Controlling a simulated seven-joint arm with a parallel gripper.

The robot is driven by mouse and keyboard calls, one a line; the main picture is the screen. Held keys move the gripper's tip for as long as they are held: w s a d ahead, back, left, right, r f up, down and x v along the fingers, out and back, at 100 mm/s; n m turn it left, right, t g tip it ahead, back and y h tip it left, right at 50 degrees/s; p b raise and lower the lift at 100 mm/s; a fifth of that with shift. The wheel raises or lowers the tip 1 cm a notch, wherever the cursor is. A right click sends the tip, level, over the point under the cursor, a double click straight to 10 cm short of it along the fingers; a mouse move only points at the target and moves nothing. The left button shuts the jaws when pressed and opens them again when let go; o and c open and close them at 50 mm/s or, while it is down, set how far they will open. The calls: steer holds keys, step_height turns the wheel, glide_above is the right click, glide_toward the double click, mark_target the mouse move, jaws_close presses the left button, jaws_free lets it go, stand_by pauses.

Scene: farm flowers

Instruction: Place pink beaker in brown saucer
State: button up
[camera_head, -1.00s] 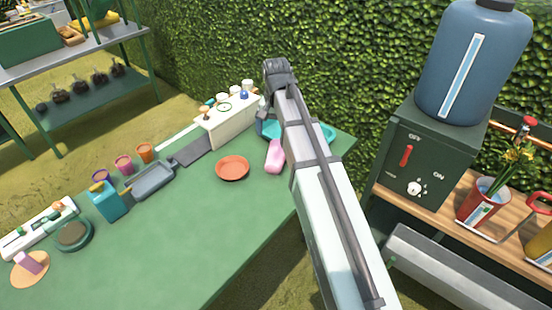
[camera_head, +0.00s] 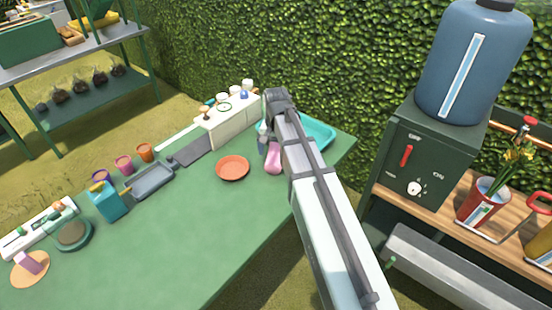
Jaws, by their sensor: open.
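A pink beaker-like object (camera_head: 273,162) stands or lies on the green table beside my arm, which covers its right side. A round reddish-brown saucer (camera_head: 232,168) lies just left of it and looks empty. My gripper (camera_head: 262,146) hangs from the arm's far end, close to the pink object's upper left side. It is open and small in view; I cannot tell whether it touches the object.
A teal tray (camera_head: 320,133) lies behind my arm. A white box with small items (camera_head: 228,120) stands at the back. Small pots, a grey tray (camera_head: 153,181) and a blue carton (camera_head: 108,202) are to the left. The table's front middle is clear.

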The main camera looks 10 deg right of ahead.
mark_target(276, 152)
steer(key=shift+f, duration=1.2)
steer(key=shift+c, duration=0.5)
steer(key=c, duration=1.1)
steer(key=shift+r, duration=0.1)
step_height(276, 152, up, 10)
steer(key=shift+f, duration=0.1)
steer(key=shift+n, duration=0.3)
